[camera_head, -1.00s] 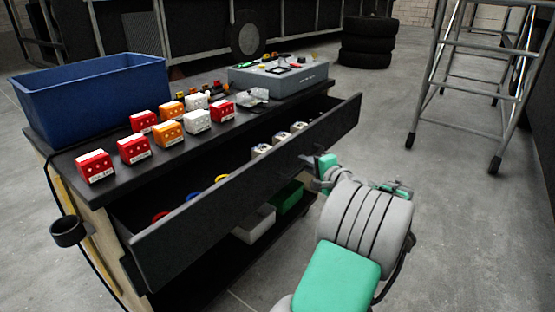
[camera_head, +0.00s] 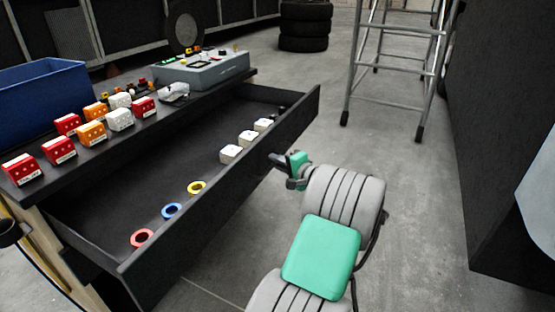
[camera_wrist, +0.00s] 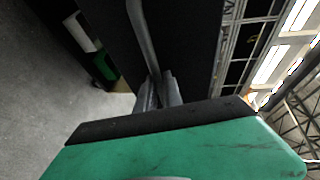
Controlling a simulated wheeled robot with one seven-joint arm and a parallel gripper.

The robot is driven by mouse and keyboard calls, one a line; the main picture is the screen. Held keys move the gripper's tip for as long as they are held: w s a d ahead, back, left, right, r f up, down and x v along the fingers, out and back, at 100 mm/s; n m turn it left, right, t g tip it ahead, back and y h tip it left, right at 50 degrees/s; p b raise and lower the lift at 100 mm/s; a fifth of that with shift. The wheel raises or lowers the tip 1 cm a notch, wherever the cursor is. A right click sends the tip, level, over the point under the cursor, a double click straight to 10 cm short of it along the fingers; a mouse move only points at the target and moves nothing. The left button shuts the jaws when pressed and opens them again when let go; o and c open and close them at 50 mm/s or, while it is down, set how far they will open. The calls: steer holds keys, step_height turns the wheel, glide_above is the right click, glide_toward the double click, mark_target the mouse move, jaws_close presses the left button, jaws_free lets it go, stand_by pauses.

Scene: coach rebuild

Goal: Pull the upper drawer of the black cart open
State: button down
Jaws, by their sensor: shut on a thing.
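The black cart's upper drawer (camera_head: 205,222) is pulled well out from under the black cart top (camera_head: 70,172). Inside it lie red, blue and yellow rings and several white blocks. My gripper (camera_head: 277,160) is at the drawer's front, right of its middle. In the wrist view my gripper (camera_wrist: 160,92) is shut on a grey bar handle (camera_wrist: 143,38) that runs along the dark drawer front (camera_wrist: 185,40). In the head view the handle is hidden.
On the cart top stand a blue bin (camera_head: 45,92), several red, orange and white blocks, and a grey case (camera_head: 203,70). A step ladder (camera_head: 390,70) and stacked tyres (camera_head: 304,25) stand behind. A large dark body (camera_head: 510,150) is at right. Floor between is clear.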

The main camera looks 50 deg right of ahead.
stand_by(0.3)
steer(key=c, duration=1.8)
jaws_free()
steer(key=shift+o, duration=0.2)
steer(key=p+v, duration=0.1)
steer(key=v, duration=0.6)
steer(key=shift+s+p, duration=0.3)
steer(key=shift+a, duration=0.1)
